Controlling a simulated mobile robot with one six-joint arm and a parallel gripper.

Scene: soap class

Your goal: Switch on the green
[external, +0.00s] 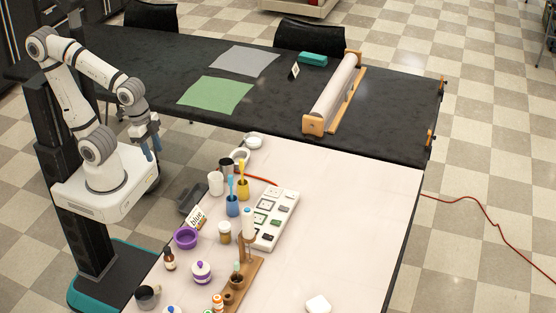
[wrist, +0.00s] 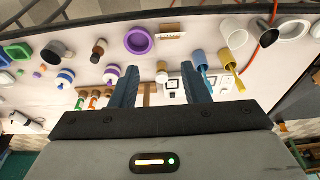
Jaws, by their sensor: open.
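A white switch panel (external: 291,202) lies on the light table, with several framed plates and small dark rockers on it. Some rockers look dark green, but they are too small to tell for certain. In the wrist view the panel (wrist: 187,78) shows beyond my fingers, partly hidden by them. My gripper (external: 155,146) hangs over the left side, beside the table edge and well away from the panel. In the wrist view its two blue fingers (wrist: 163,84) are apart, with nothing held between them.
Blue (external: 232,206) and yellow (external: 243,190) cups with brushes stand left of the panel. A wooden stand (external: 245,271) is close in front. A purple bowl (external: 185,238), bottles and jars crowd the left edge. A green sheet (external: 215,94) lies on the black table. The light table's right side is mostly clear.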

